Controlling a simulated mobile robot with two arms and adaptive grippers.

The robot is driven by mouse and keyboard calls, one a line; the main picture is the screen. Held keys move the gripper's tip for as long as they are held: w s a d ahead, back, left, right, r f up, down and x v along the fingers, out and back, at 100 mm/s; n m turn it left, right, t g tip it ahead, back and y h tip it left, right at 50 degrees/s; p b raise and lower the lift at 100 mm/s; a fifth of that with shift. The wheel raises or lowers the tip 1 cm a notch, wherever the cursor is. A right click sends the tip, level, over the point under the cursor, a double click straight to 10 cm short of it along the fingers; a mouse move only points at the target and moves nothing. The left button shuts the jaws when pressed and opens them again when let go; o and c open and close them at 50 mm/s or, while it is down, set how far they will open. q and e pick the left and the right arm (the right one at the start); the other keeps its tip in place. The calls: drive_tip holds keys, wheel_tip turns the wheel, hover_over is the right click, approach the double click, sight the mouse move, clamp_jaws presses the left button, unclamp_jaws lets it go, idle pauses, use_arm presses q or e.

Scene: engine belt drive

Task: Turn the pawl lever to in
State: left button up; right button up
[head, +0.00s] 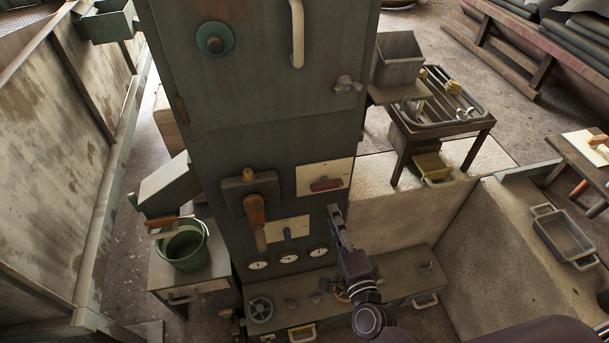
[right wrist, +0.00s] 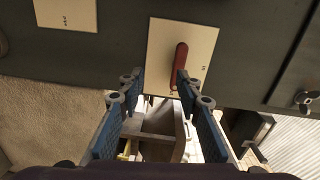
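A red lever (head: 326,184) lies flat along a cream plate (head: 310,172) on the front of the dark green cabinet. I take it for the pawl lever; the plate's lettering is too small to read. In the right wrist view the red lever (right wrist: 181,58) stands upright in the picture on its cream plate (right wrist: 159,50). My right gripper (head: 334,212) is just below this plate and points up at it. In the wrist view its fingers (right wrist: 156,84) are apart with nothing between them, and the lever's lower end is close to the right fingertip. My left gripper is not in view.
A larger orange-brown handle (head: 255,212) hangs left of the plate. A blue lever (head: 288,234) on another cream plate and several gauges (head: 289,258) are lower down. A low bench (head: 395,275) with a handwheel (head: 261,309) stands below. A wing knob (head: 347,84) sits higher up.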

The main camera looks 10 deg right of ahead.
sight(326, 188)
drive_tip(key=shift+m+t, duration=0.3)
drive_tip(key=shift+m, duration=0.2)
drive_tip(key=shift+w+a+r+p, duration=0.15)
drive_tip(key=shift+w+r, duration=0.35)
drive_tip(key=shift+w, duration=0.95)
drive_tip(key=shift+w+r+p, duration=0.2)
drive_tip(key=shift+w+r, duration=0.25)
drive_tip(key=shift+w, duration=0.95)
drive_tip(key=shift+w+a+r+p, duration=0.15)
drive_tip(key=shift+w+r, duration=0.35)
drive_tip(key=shift+w, duration=0.95)
clamp_jaws()
